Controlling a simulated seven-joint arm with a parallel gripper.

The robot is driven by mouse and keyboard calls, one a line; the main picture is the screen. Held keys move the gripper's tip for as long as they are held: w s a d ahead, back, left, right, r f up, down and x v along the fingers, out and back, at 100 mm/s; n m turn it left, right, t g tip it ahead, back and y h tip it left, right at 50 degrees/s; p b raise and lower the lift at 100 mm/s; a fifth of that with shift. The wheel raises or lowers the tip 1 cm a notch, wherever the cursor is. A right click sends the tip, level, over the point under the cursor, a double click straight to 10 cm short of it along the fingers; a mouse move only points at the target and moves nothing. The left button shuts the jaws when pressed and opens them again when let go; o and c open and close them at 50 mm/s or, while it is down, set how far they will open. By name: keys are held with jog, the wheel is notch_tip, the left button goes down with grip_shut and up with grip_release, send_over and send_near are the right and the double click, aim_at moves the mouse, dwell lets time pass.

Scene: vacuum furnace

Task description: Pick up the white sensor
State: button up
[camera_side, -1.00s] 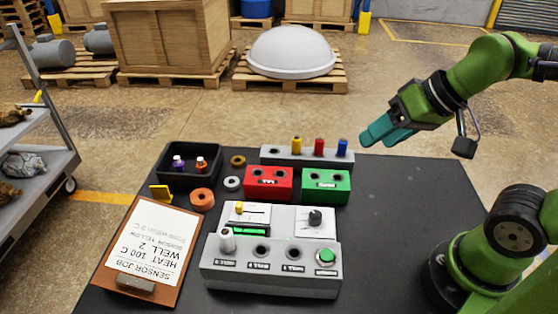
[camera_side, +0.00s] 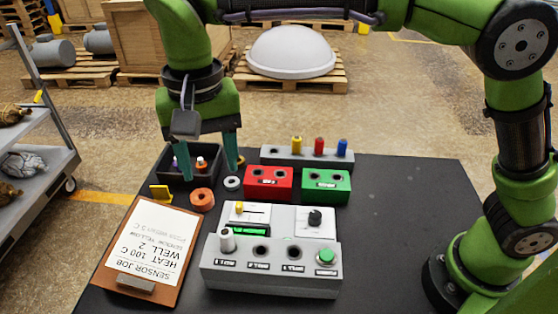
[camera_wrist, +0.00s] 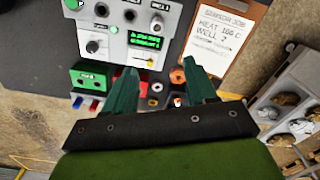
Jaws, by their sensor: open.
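The white sensor (camera_side: 227,240) stands upright in the leftmost well of the grey furnace unit (camera_side: 270,283) in the side view. In the wrist view it appears near the top, at the unit's right end (camera_wrist: 157,22). My gripper (camera_side: 207,173) points down with its two teal fingers apart and empty. It is over the black bin (camera_side: 178,178) at the table's back left, behind and left of the white sensor and well apart from it. The fingers also show in the wrist view (camera_wrist: 157,68). They partly hide the bin and its contents.
A red block (camera_side: 268,184), a green block (camera_side: 326,186) and a grey rack (camera_side: 276,160) with yellow, red and blue plugs stand behind the unit. Rings and a clipboard (camera_side: 150,245) lie at left. The table's right side is clear.

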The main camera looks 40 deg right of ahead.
aim_at(225, 231)
notch_tip(225, 231, down, 12)
jog(key=shift+s+r, duration=0.1)
jog(key=shift+r, duration=0.15)
jog(key=shift+s+a+f, duration=0.1)
jog(key=shift+s+f, duration=0.05)
jog(key=shift+f, duration=0.75)
jog(key=shift+s+d+f, duration=0.1)
jog(key=shift+s+f, duration=0.1)
jog(key=shift+f, duration=0.75)
jog(key=shift+s+a+f, duration=0.1)
jog(key=shift+s+f, duration=0.05)
jog(key=shift+f, duration=0.75)
grip_shut()
jog(key=shift+r, duration=0.1)
